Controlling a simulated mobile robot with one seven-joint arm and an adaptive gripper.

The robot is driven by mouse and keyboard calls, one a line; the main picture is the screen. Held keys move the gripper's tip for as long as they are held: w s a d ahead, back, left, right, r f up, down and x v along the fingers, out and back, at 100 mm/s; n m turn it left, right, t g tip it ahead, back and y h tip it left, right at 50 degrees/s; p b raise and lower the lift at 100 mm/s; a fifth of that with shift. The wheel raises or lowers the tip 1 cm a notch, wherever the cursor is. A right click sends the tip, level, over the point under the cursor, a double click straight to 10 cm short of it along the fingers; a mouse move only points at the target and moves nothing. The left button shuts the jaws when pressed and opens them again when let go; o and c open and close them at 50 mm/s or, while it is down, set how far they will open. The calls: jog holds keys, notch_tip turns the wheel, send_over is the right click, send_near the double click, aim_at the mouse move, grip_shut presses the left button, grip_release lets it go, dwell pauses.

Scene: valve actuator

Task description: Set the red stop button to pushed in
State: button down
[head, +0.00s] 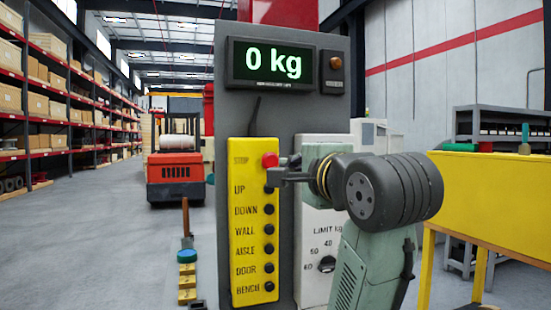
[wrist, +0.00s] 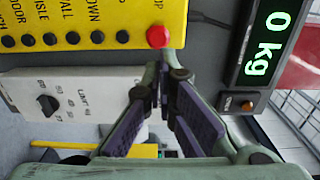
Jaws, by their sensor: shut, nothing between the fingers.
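The red stop button (head: 270,160) is a round knob at the top of the yellow control panel (head: 240,220), beside the word STOP. It also shows in the wrist view (wrist: 158,37), at the panel's edge, standing out from the panel face. My gripper (head: 277,177) is shut and empty, with its fingers pointing at the panel. In the head view its tips appear just below and right of the button. In the wrist view the fingertips (wrist: 166,73) lie just below the button in the picture. I cannot tell whether they touch anything.
Several black buttons (head: 269,209) run down the panel under the stop button. A white box with a limit dial (head: 327,264) is to the right. A display reading 0 kg (head: 274,66) hangs above. A yellow bench (head: 490,200) stands at the right.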

aim_at(271, 158)
jog(key=p+x, duration=0.3)
jog(key=x, duration=0.7)
jog(key=shift+p, duration=0.4)
jog(key=shift+x, duration=0.75)
jog(key=shift+w, duration=0.1)
jog(key=shift+x, duration=0.8)
jog(key=shift+d+r, duration=0.1)
jog(key=shift+r, duration=0.1)
